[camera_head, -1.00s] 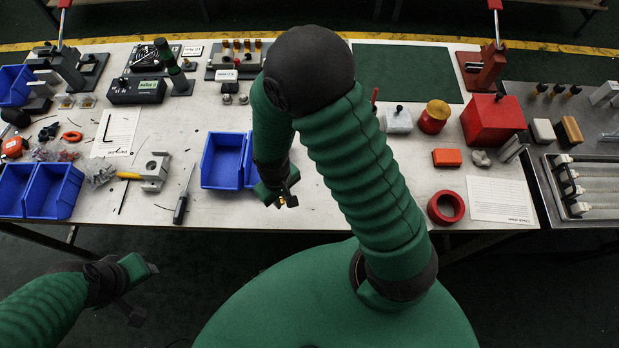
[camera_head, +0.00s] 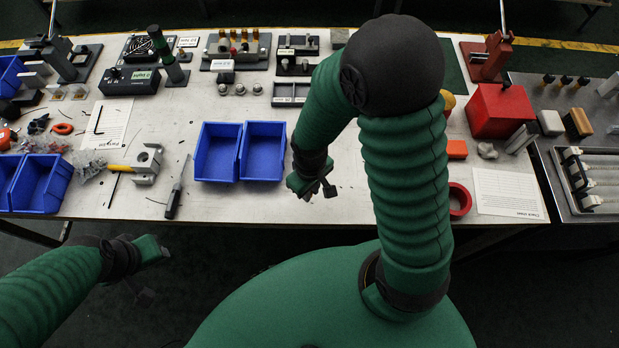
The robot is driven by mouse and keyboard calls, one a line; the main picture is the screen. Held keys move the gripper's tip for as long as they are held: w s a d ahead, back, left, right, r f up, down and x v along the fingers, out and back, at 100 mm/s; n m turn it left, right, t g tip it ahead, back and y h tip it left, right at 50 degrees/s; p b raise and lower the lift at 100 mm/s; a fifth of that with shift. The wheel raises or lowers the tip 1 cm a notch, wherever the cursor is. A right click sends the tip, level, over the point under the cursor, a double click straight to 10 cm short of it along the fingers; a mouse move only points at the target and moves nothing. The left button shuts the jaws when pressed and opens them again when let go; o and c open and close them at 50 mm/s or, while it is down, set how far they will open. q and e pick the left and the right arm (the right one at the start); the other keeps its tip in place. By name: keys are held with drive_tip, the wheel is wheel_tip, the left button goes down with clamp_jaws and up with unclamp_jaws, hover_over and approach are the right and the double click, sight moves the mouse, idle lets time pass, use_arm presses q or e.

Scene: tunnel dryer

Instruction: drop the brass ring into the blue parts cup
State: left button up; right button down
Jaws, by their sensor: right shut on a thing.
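My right gripper (camera_head: 318,192) is low over the bench, just right of the two middle blue bins. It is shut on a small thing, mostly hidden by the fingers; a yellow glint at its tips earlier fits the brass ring. No other brass ring shows clearly. Two open blue bins, the left one (camera_head: 217,152) and the right one (camera_head: 262,152), stand side by side and look empty. I cannot tell which blue container is the parts cup. My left gripper (camera_head: 148,272) is off the bench's front edge at lower left, dark, its jaws unclear.
More blue bins (camera_head: 40,184) stand at the left. A red ring (camera_head: 460,199) and red box (camera_head: 497,110) are at right. Bench is bare around my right gripper.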

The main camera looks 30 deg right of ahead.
drive_tip(key=w+d, duration=0.2)
drive_tip(key=w, duration=0.1)
drive_tip(key=w+d, duration=0.1)
drive_tip(key=w, duration=0.1)
drive_tip(key=shift+w+f, duration=0.25)
drive_tip(key=shift+f, duration=0.1)
drive_tip(key=shift+w+d+f, duration=0.1)
drive_tip(key=shift+w+f, duration=0.1)
wheel_tip(320, 180, down, 3)
drive_tip(key=shift+s+f, duration=0.1)
drive_tip(key=c, duration=1.3)
unclamp_jaws()
drive_tip(key=shift+c, duration=0.2)
